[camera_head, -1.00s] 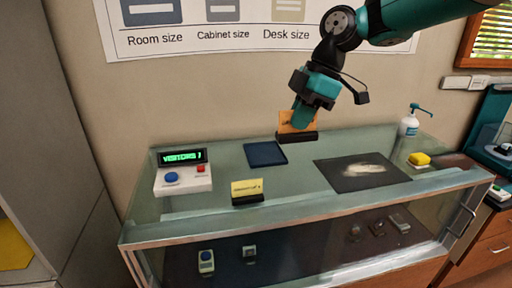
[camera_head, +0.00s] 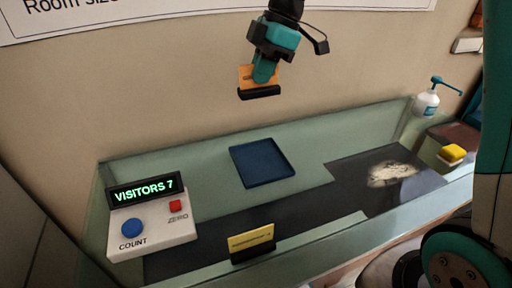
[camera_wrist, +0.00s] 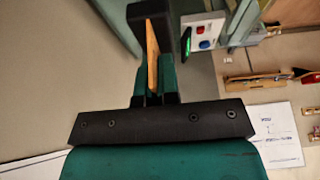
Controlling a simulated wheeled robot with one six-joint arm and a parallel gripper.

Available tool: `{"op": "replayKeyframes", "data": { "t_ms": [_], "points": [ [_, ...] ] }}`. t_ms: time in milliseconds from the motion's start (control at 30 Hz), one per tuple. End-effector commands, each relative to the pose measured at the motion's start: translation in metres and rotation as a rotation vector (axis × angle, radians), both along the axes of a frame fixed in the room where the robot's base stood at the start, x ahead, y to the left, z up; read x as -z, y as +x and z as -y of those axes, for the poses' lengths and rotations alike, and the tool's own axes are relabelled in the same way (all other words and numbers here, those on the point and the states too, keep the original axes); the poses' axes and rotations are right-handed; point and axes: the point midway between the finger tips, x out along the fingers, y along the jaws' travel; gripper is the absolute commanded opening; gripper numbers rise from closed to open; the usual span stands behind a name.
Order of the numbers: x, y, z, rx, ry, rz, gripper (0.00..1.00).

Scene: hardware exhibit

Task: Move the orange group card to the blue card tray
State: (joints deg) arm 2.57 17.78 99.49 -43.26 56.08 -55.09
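The orange group card (camera_head: 246,77) stands in a black base (camera_head: 260,92). It is held up above the glass case, in front of the wall. My gripper (camera_head: 264,72) is shut on the orange card, its teal fingers on the card's faces. In the wrist view the card (camera_wrist: 153,55) shows edge-on between the fingers (camera_wrist: 153,82). The blue card tray (camera_head: 262,163) lies flat on the case top, empty, below the card and apart from it.
A visitor counter box (camera_head: 150,225) stands left of the tray. A yellow card in a black base (camera_head: 251,243) stands at the front. A dark mat (camera_head: 345,190), a yellow block (camera_head: 452,154) and a pump bottle (camera_head: 428,102) are to the right. The glass around the tray is clear.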

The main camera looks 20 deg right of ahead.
Motion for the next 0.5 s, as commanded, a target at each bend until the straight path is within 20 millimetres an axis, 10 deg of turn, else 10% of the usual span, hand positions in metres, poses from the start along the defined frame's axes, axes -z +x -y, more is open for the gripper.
{"op": "replayKeyframes", "data": {
  "t_ms": [500],
  "points": [
    [0.132,-0.002,0.003,0.004,-0.002,-0.007,0.00]
  ]
}}
